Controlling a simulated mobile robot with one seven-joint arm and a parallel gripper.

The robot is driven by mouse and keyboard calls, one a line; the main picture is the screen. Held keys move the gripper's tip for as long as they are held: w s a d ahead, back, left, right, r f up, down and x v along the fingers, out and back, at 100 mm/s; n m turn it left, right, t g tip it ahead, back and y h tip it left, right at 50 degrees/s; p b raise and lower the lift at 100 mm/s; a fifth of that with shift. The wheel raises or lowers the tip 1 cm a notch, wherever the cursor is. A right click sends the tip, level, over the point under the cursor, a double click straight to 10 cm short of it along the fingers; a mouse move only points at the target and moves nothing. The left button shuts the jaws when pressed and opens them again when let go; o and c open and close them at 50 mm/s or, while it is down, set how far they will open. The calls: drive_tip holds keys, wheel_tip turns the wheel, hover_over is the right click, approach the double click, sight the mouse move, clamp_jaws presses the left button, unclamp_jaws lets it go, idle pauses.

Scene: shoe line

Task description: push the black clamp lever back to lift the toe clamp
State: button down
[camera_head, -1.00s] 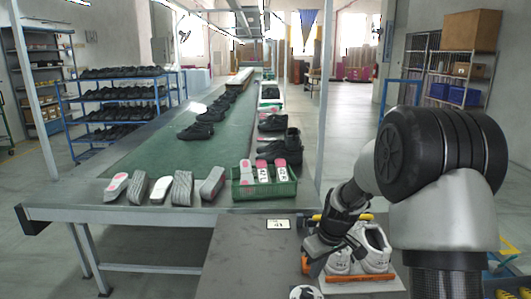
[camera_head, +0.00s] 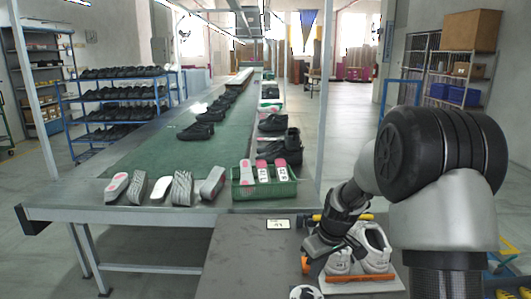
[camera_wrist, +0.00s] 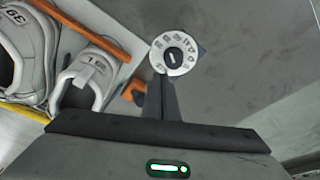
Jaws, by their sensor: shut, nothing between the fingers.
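My gripper (camera_head: 318,258) is shut and empty, pointing down at the left end of the shoe fixture. Its joined dark fingers show in the wrist view (camera_wrist: 161,100). A pair of white shoes (camera_head: 374,250) sits side by side on the fixture; they also show in the wrist view (camera_wrist: 88,80). An orange bar (camera_wrist: 85,30) runs along the fixture there, with an orange block (camera_wrist: 135,92) beside my fingers. A yellow-orange bar (camera_head: 345,217) lies behind the shoes. A small black part (camera_head: 302,221) at its left end may be the clamp lever. Contact with my fingers cannot be told.
A white dial (camera_wrist: 173,53) sits on the grey bench (camera_head: 245,262) near my fingers. A small display (camera_head: 278,224) stands at the bench's back. A green crate (camera_head: 240,191) and several soles (camera_head: 181,188) are on the conveyor end. The bench's left part is clear.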

drive_tip(key=shift+w+p, duration=1.15)
drive_tip(key=shift+w, duration=4.25)
drive_tip(key=shift+s, duration=0.15)
drive_tip(key=shift+s, duration=0.65)
drive_tip(key=w+a+p+v, duration=0.1)
drive_tip(key=p+v, duration=0.4)
drive_tip(key=v, duration=0.3)
drive_tip(key=shift+w+r, duration=0.35)
drive_tip(key=shift+r, duration=0.25)
